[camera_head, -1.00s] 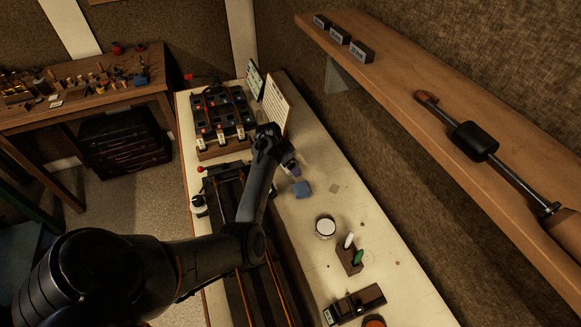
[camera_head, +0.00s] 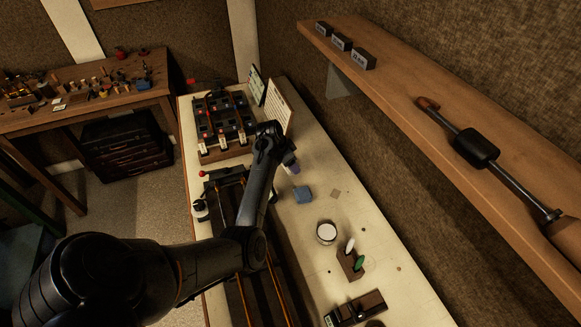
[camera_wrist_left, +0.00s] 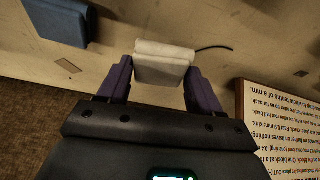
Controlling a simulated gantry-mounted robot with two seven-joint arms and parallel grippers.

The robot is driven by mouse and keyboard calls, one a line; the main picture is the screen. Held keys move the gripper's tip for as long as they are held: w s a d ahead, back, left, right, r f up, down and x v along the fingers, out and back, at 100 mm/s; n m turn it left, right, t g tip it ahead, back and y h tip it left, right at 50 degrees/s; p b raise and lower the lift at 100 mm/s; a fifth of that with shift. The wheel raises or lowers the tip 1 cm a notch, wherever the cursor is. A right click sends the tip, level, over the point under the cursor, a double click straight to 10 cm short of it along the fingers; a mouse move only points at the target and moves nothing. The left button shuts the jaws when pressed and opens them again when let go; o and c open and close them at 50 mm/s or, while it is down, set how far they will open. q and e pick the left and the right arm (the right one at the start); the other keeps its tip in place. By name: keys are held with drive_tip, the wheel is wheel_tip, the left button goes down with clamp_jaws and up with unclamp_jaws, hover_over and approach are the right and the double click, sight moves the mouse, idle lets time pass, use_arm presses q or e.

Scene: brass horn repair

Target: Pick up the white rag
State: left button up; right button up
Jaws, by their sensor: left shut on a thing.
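The white rag (camera_wrist_left: 164,63) is a small folded block between the purple fingers of my left gripper (camera_wrist_left: 160,82) in the left wrist view. The fingers are shut on it from both sides. In the head view my left gripper (camera_head: 291,166) is low over the bench, left of the wall, and mostly hides the rag. I cannot tell whether the rag touches the bench top. My right gripper is not in view.
A blue folded cloth (camera_head: 303,194) lies close by on the bench (camera_head: 345,215); it also shows in the left wrist view (camera_wrist_left: 58,20). A printed placard (camera_head: 279,107) stands beside the gripper. A round white-topped tin (camera_head: 326,232) stands nearer. A wooden shelf (camera_head: 420,115) overhangs at right.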

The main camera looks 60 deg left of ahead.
use_arm(q)
drive_tip(key=w+d+r, duration=0.1)
drive_tip(key=d+r, duration=0.7)
drive_tip(key=d, duration=0.3)
drive_tip(key=shift+d+p, duration=0.35)
drive_tip(key=shift+p, duration=0.05)
drive_tip(key=shift+w, duration=0.1)
